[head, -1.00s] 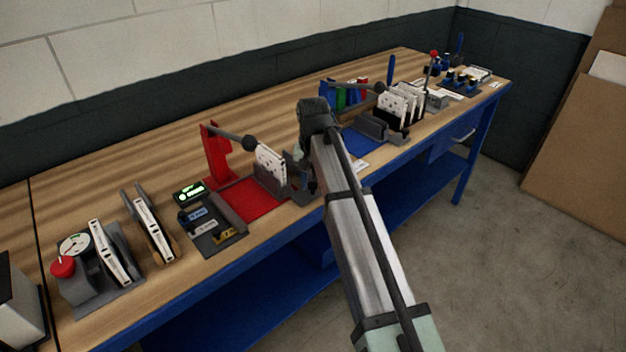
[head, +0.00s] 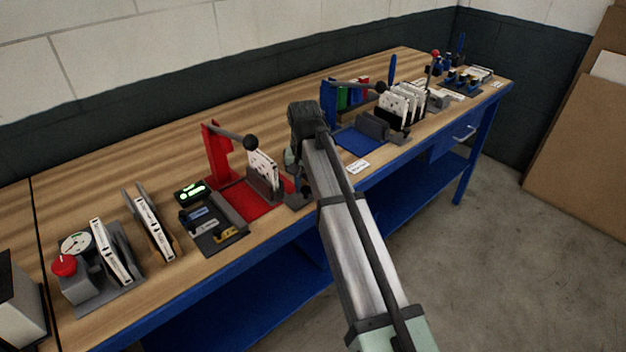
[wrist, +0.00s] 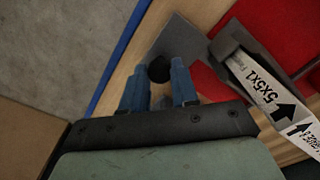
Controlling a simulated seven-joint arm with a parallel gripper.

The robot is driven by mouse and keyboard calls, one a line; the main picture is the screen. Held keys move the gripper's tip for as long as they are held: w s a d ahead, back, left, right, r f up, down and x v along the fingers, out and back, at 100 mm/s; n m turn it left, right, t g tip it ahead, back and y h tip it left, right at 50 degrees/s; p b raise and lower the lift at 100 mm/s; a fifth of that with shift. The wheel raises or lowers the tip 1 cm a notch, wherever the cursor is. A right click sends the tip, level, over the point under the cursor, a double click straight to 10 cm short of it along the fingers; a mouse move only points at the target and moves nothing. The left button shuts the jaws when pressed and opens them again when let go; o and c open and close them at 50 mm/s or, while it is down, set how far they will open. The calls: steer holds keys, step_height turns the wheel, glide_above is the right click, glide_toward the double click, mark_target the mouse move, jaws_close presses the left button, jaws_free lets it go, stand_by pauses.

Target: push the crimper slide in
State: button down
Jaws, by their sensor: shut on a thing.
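The crimper is a red press with an upright post (head: 217,150), a lever ending in a black ball (head: 250,143) and a red base (head: 240,202). Its grey slide (head: 262,186) holds a white boxed filter (head: 263,168) upright, next to the lever ball. In the wrist view the filter (wrist: 262,85) reads "5X5X1" with a black arrow, beside the red base (wrist: 285,28). My gripper (wrist: 159,84) has its blue fingers either side of a black knob (wrist: 159,69) over a grey plate (wrist: 180,43), and is shut on it. My arm hides part of this in the head view.
A grey tray of small labelled parts (head: 215,236) and a green-lit display (head: 190,192) stand left of the crimper. A blue-based station (head: 360,141) and a rack of filters (head: 398,108) stand to the right. The bench's front edge is close to my gripper.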

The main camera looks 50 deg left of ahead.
steer(key=s, duration=0.7)
steer(key=shift+s, duration=0.3)
steer(key=c, duration=0.9)
jaws_free()
steer(key=shift+o, duration=0.2)
steer(key=shift+w, duration=0.1)
steer(key=w, duration=1)
steer(key=shift+w, duration=0.2)
step_height(320, 180, up, 13)
steer(key=w+d+f+m, duration=0.2)
steer(key=w+d+f, duration=1.3)
steer(key=d, duration=0.3)
steer(key=shift+w+f+m, duration=0.3)
steer(key=shift+w+f, duration=0.05)
steer(key=shift+f, duration=0.3)
